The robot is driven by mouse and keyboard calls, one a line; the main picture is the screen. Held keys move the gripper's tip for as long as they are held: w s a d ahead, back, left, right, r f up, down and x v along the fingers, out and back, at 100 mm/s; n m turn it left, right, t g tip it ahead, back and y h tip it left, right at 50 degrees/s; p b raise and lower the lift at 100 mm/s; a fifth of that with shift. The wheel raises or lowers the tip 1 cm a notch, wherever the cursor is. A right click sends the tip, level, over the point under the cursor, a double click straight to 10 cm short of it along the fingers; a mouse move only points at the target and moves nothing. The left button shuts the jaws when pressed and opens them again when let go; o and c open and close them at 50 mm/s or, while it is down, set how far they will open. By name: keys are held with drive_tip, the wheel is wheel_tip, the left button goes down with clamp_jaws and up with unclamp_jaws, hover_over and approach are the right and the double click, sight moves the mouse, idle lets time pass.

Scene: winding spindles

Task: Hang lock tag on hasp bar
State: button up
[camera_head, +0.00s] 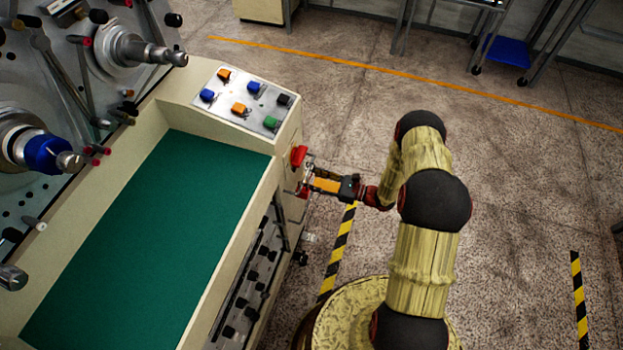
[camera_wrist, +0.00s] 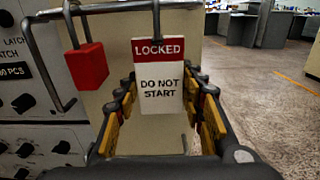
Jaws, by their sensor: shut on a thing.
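The lock tag (camera_wrist: 158,92) is a white plate with a red top band reading LOCKED and DO NOT START. It stands upright between the yellow finger pads of my gripper (camera_wrist: 163,112), which is shut on it. The hasp bar (camera_wrist: 115,9) runs across the top of the wrist view. The tag's dark hanger rises to the bar's height; I cannot tell whether it is over the bar or in front of it. A red padlock (camera_wrist: 86,72) hangs left of the tag. In the head view my gripper (camera_head: 325,184) is at the cabinet's right side; the tag is not distinct there.
Black knobs (camera_wrist: 28,103) line the panel at left in the wrist view. The floor to the right is open.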

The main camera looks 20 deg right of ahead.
drive_tip(key=o, duration=1.2)
drive_tip(key=v, duration=1.2)
